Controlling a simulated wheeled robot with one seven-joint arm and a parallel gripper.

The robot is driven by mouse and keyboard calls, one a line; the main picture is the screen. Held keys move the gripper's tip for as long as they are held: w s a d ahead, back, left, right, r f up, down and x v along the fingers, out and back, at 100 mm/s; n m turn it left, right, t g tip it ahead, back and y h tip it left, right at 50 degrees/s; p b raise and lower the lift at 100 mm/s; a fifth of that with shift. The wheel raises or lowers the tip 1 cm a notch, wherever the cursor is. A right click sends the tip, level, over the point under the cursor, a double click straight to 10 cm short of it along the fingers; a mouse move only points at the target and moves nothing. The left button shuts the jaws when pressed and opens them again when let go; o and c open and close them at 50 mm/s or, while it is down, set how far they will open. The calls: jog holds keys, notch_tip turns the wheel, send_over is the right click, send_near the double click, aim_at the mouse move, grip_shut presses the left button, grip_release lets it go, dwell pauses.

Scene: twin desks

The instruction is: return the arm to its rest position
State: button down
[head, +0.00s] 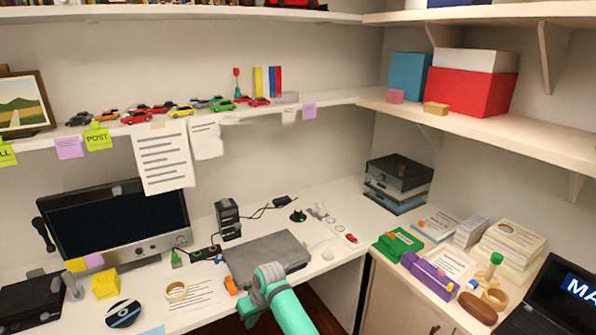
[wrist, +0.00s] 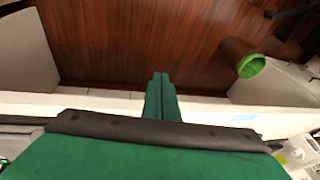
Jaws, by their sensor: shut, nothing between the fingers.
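My gripper (wrist: 160,80) shows in the wrist view with its two green fingers together and nothing between them. It points out over a white edge (wrist: 100,103) and the dark wooden floor (wrist: 130,40). In the head view my teal arm with its grey joint rises at the bottom middle, in front of the grey closed laptop-like slab (head: 262,258) on the desk. The fingers cannot be made out in the head view.
The white desk (head: 330,200) holds a monitor (head: 115,225), a yellow cube (head: 105,285), tape and a disc. The right desk holds books, a purple box (head: 432,278) and a dark screen (head: 560,295). Shelves run above. A green-rimmed round thing (wrist: 250,66) shows over the floor.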

jog(key=s+a+f+t+y, duration=0.1)
jog(key=s+a+f, duration=0.15)
jog(key=a, duration=0.25)
jog(key=s+a+f+m+t+y, duration=0.1)
jog(key=s+a+f+y, duration=0.1)
jog(key=s+a, duration=0.15)
jog(key=s+a+f+t+y, duration=0.1)
jog(key=s+a+f, duration=0.15)
jog(key=a, duration=0.35)
jog(key=s+m+t, duration=0.5)
jog(key=s, duration=0.6)
jog(key=s+d+r+m+t+h, duration=0.25)
jog(key=s+d+t+h, duration=0.2)
jog(key=s+d, duration=1.45)
jog(key=s+d+r+n+t+h, duration=0.1)
jog(key=s+d+r+h, duration=0.2)
jog(key=s+d+r, duration=0.7)
jog(key=s+r, duration=0.3)
jog(key=s, duration=0.1)
jog(key=shift+s+d+r+n, duration=0.25)
jog(key=shift+s+d+n, duration=0.1)
jog(key=shift+s+d, duration=0.05)
